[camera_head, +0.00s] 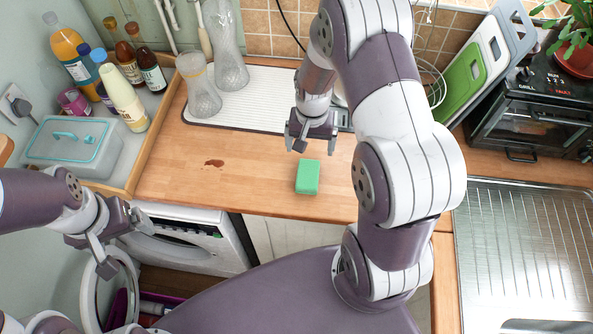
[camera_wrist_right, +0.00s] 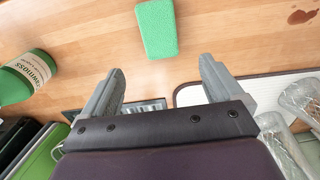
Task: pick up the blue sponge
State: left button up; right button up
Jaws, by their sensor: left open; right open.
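No blue sponge shows; the one sponge in view is green (camera_head: 308,177). It lies flat on the wooden worktop near its front edge, and also shows at the top of the right wrist view (camera_wrist_right: 157,28). My right gripper (camera_head: 312,146) is open and empty just behind the sponge, apart from it. In the right wrist view its two spread fingers (camera_wrist_right: 161,72) have nothing between them, and the sponge lies beyond their tips. My left gripper (camera_head: 122,252) is open and empty at the lower left, in front of the worktop by the washing machine.
A reddish-brown stain (camera_head: 214,163) lies left of the sponge. Glass vases (camera_head: 203,95) stand on a white ribbed mat (camera_head: 262,88) behind. A green bottle (camera_wrist_right: 22,77) shows in the wrist view. A toaster oven (camera_head: 525,120) and metal sink (camera_head: 520,250) are right. Worktop around the sponge is clear.

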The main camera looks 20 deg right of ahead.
aim_at(309, 168)
notch_tip(309, 168, down, 10)
jog(key=p, duration=0.3)
jog(key=shift+w+f, duration=0.15)
jog(key=shift+f, duration=0.1)
jog(key=c, duration=1.1)
jog(key=shift+r, duration=0.1)
